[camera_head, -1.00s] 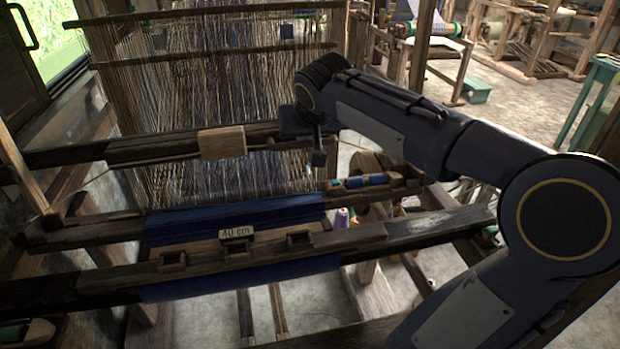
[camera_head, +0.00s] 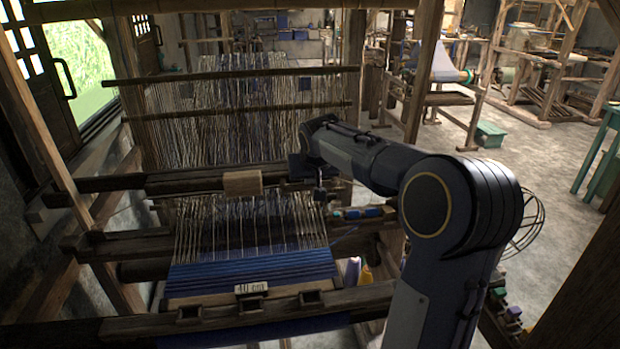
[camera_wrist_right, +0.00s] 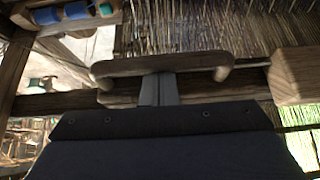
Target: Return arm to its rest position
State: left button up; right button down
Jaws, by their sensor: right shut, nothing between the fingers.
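My right arm (camera_head: 370,160) reaches in from the lower right over the wooden loom, its elbow raised. My right gripper (camera_head: 320,196) points down, shut and empty, above the warp threads (camera_head: 255,222) and to the right of a light wooden block (camera_head: 242,183). In the right wrist view the shut fingers (camera_wrist_right: 160,90) show against a curved wooden handle (camera_wrist_right: 165,64). I cannot tell whether they touch it. My left gripper is not in view.
Blue cloth (camera_head: 250,272) lies on the loom with a "40 cm" tag (camera_head: 251,288). A shuttle with blue thread (camera_head: 362,212) lies right of the gripper. Loom posts (camera_head: 352,70) stand behind. Open floor (camera_head: 550,190) shows at the right.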

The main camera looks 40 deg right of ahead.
notch_tip(320, 180, up, 6)
jog(key=p, duration=0.5)
jog(key=shift+w+a+f, duration=0.1)
jog(key=shift+f, duration=0.05)
jog(key=s+a+f+n+y, duration=0.2)
jog(key=s+a+f+y, duration=0.1)
jog(key=s+a, duration=0.8)
jog(key=s+a+f+n+y, duration=0.2)
jog(key=s+a+f+y, duration=0.2)
jog(key=s+a, duration=0.8)
jog(key=s, duration=0.5)
jog(key=shift+s+a+f, duration=0.2)
jog(key=shift+a+f, duration=0.1)
jog(key=shift+f, duration=0.1)
